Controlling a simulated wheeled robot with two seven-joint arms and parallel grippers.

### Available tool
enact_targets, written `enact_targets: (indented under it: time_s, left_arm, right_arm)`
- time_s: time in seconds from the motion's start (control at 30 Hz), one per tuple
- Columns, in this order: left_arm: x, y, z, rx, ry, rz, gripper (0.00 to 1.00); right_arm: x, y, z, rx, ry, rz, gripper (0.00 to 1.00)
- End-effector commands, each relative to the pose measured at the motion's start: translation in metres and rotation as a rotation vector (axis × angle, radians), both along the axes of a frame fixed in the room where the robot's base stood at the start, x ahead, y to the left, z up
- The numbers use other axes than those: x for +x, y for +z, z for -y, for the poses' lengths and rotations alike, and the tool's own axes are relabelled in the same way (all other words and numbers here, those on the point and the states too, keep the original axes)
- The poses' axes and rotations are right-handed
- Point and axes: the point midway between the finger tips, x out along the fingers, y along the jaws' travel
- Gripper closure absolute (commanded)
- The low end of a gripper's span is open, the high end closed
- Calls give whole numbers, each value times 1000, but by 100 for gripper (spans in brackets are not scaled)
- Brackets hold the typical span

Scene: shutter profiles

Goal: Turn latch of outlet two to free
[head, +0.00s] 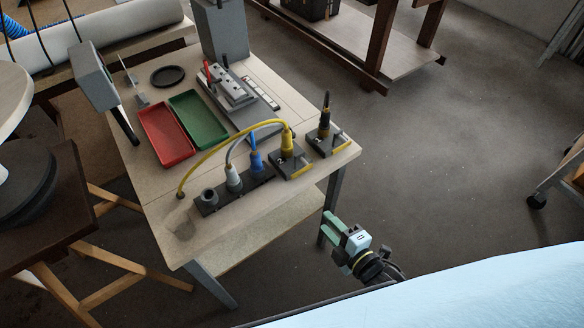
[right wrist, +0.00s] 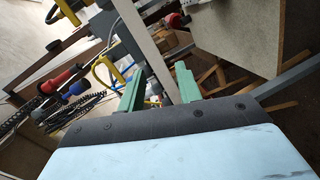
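On the table's near right corner stand two dark outlet boxes. One outlet box (head: 292,163) holds a yellow plug (head: 287,141) and has a yellow bar on its right side. The other outlet box (head: 327,143) holds a black plug (head: 325,118) and also has a light yellow bar at its right. I cannot read which is outlet two. My right gripper (head: 327,225) has green fingers apart with nothing between them. It is off the table, below and right of its near corner, apart from both boxes. It shows open in the right wrist view (right wrist: 160,86). My left gripper is not in view.
A dark socket strip (head: 208,207) with a white plug (head: 233,178) and a blue plug (head: 257,163) lies left of the boxes. A yellow cable (head: 225,141) arches over it. Red (head: 166,133) and green (head: 199,120) trays lie behind. Open floor lies right of the table.

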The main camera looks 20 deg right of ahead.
Motion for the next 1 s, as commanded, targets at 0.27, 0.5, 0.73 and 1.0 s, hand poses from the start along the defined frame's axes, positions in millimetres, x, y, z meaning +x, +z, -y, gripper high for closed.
enact_targets:
  time_s: [0.27, 0.5, 0.73, 1.0]
  left_arm:
    - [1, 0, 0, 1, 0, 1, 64]
    - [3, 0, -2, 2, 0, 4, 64]
    - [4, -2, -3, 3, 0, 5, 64]
    - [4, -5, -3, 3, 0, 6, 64]
  right_arm:
    - [15, 79, -16, -152, 76, 276, 65]
    - [48, 81, -28, -156, 76, 284, 65]
    - [94, 81, -44, -155, 75, 282, 65]
    - [131, 79, -58, -155, 75, 279, 65]
